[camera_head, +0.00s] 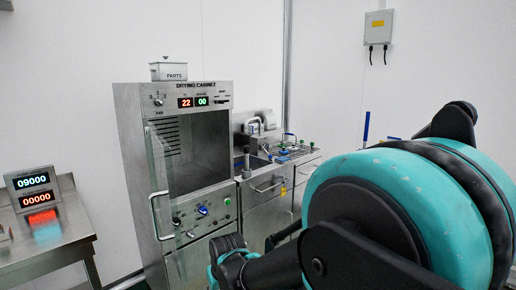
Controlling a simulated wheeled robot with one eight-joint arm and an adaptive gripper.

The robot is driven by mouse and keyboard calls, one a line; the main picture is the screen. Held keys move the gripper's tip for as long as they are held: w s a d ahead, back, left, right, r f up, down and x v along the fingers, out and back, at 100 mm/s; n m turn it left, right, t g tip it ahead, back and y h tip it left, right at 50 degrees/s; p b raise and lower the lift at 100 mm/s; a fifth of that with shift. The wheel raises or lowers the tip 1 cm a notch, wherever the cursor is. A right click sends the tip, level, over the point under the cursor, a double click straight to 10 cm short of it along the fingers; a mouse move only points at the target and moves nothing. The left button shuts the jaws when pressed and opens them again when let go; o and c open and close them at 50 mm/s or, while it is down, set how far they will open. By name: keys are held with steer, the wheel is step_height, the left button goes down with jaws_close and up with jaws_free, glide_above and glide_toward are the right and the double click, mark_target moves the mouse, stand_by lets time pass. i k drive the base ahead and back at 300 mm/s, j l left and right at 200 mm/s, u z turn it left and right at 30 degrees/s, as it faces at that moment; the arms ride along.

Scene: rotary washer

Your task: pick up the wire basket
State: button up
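I cannot make out a wire basket for certain. A small metal, rack-like shape (289,153) with blue and green pieces lies on the steel counter beside the sink, but it is too small to tell if it is the basket. My teal and black arm fills the lower right and hides part of the room. Dark parts at its far end, low in the middle, seem to belong to my gripper (254,246). Its fingers are not clear, and I see nothing held in it.
A steel drying cabinet (130,135) stands left of the sink unit (264,190), its glass door (163,185) swung open and its chamber apparently empty. A PARTS bin (169,71) sits on top. A steel table (72,222) with a two-line display (38,190) is at left.

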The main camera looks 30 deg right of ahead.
mark_target(289, 142)
steer(key=i+l+u, duration=0.15)
steer(key=l, duration=0.3)
steer(key=i+l+u, duration=0.15)
steer(key=l, duration=0.3)
steer(key=i+l+u, duration=0.15)
steer(key=l, duration=0.3)
steer(key=i+l+u, duration=0.15)
steer(key=l, duration=0.35)
steer(key=i+l+u, duration=0.15)
steer(key=l, duration=0.35)
steer(key=k+j, duration=0.05)
